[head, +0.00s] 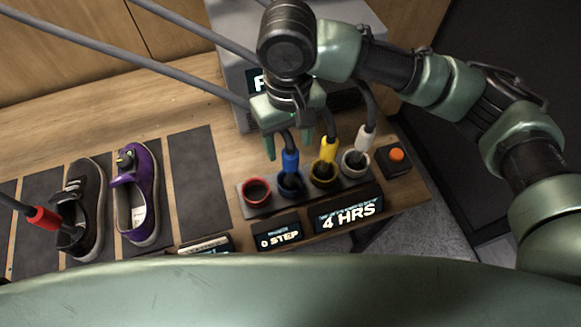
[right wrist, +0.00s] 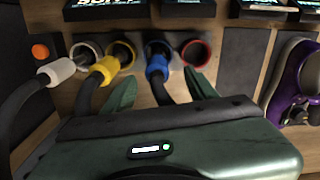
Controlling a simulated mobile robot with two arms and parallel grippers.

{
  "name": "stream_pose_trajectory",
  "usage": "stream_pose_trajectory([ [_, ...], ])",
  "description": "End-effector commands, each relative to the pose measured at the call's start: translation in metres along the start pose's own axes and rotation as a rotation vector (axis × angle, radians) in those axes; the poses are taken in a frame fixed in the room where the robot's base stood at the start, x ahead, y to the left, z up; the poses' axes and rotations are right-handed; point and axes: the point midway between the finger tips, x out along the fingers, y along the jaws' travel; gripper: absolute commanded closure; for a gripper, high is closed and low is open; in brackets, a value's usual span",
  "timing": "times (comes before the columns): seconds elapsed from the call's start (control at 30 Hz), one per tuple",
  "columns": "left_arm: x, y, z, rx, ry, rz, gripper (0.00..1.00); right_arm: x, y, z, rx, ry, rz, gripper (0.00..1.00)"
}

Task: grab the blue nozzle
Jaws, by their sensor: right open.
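The blue nozzle (head: 290,160) stands upright in a dark blue-rimmed cup (head: 291,186) on the table, its black hose rising behind it. My right gripper (head: 289,145) is open above it, with one finger to each side of the nozzle's upper end and hose. In the right wrist view the blue nozzle (right wrist: 157,67) shows between and beyond the two spread fingertips (right wrist: 161,88). I see no finger touching it. My left gripper is not in view.
A yellow nozzle (head: 329,149) and a white nozzle (head: 364,138) stand in cups to the right. An empty red cup (head: 256,191) is to the left. A red nozzle (head: 43,218) rests in a black shoe (head: 95,190) beside a purple shoe (head: 146,180). An orange button (head: 397,155) is at right.

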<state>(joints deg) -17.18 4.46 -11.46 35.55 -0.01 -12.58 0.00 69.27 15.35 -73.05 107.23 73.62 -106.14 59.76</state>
Motion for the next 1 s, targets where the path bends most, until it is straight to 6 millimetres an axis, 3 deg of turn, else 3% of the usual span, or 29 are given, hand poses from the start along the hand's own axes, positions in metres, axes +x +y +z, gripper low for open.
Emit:
stream_pose_trajectory([
  [0.5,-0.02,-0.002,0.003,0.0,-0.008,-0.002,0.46,0.064,0.007,-0.004,0.001,0.002,-0.001,0.42],
  [0.77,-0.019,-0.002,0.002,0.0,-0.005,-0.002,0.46,0.068,0.006,-0.004,0.0,0.003,-0.001,0.42],
  [0.97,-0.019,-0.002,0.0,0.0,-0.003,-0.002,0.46,0.067,0.006,-0.005,0.0,0.004,-0.001,0.95],
  [1.0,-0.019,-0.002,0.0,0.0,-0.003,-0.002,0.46,0.067,0.006,-0.005,0.0,0.004,-0.001,1.0],
])
